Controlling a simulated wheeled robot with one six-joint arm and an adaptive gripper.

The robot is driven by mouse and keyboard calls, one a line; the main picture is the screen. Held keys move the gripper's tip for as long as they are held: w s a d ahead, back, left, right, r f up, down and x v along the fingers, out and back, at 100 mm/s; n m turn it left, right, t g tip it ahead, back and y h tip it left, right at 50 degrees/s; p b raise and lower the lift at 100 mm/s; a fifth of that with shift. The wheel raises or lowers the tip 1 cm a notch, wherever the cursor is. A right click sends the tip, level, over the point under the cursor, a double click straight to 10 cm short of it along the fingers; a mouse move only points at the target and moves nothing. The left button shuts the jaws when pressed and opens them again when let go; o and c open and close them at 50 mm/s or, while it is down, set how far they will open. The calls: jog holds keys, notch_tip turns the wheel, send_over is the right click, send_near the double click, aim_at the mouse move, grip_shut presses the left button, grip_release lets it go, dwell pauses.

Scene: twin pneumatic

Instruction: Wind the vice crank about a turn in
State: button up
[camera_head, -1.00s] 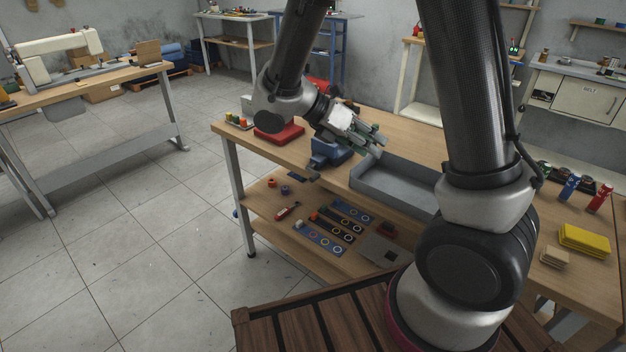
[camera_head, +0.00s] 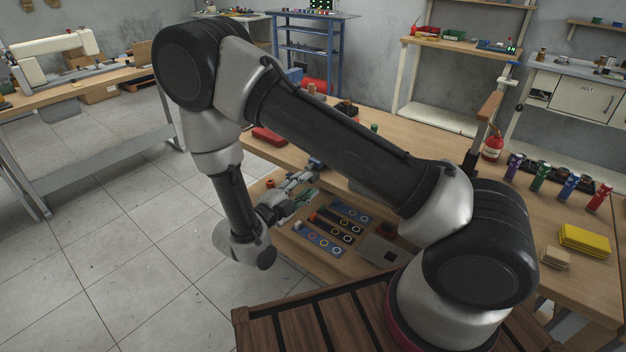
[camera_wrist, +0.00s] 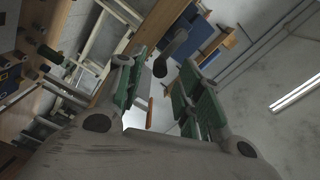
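My gripper (camera_head: 304,186) is low at the near-left side of the workbench, beside its front edge. In the wrist view its green-padded fingers (camera_wrist: 164,72) are spread apart with nothing clamped between them. A dark bar with a rounded end, apparently the vice crank (camera_wrist: 173,50), shows in the gap, around or just beyond the fingertips. I cannot tell if they touch it. In the head view my arm hides most of the blue vice; only a small bluish part (camera_head: 314,164) shows above the fingers.
The lower shelf beside my gripper holds striped strips with rings (camera_head: 340,226) and a grey plate (camera_head: 378,250). The floor at left is clear.

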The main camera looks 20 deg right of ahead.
aim_at(310, 182)
jog(key=shift+x, duration=2.1)
grip_shut()
